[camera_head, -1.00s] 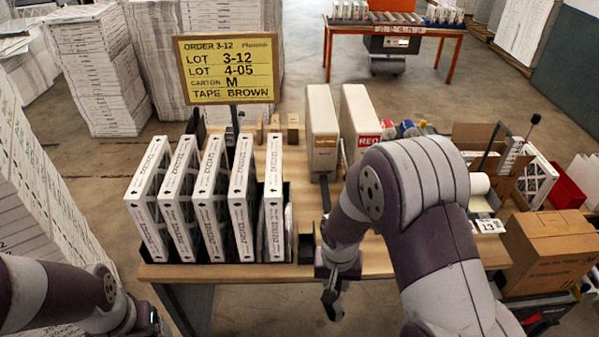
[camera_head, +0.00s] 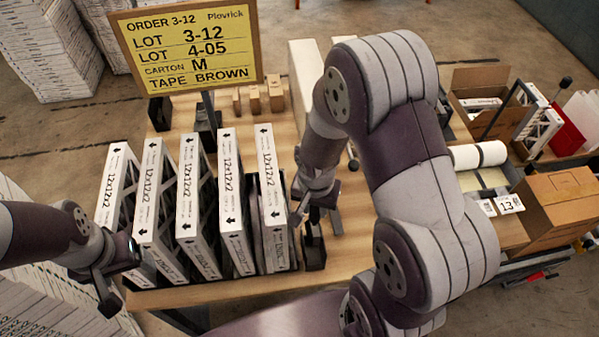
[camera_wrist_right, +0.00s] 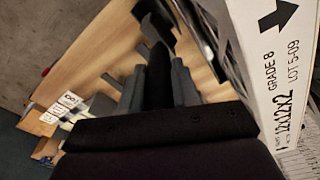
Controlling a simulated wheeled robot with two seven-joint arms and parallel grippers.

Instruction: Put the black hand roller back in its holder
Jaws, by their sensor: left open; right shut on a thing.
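My right gripper (camera_head: 318,212) is just above the black holder (camera_head: 314,252), near the table's front edge beside the rightmost filter box. In the right wrist view the two grey fingers (camera_wrist_right: 159,86) are shut on a narrow black piece, the black hand roller (camera_wrist_right: 159,72). Most of the roller is hidden by the gripper, and in the head view I cannot make it out clearly. A dark shape beyond the fingertips in the wrist view seems to be the holder (camera_wrist_right: 155,18). My left gripper (camera_head: 112,282) is open and empty at the table's left front corner.
Several upright white filter boxes (camera_head: 188,205) stand left of the holder, the last one close to my right gripper. An order sign (camera_head: 187,47) rises behind them. Bare tabletop (camera_head: 350,245) lies right of the holder.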

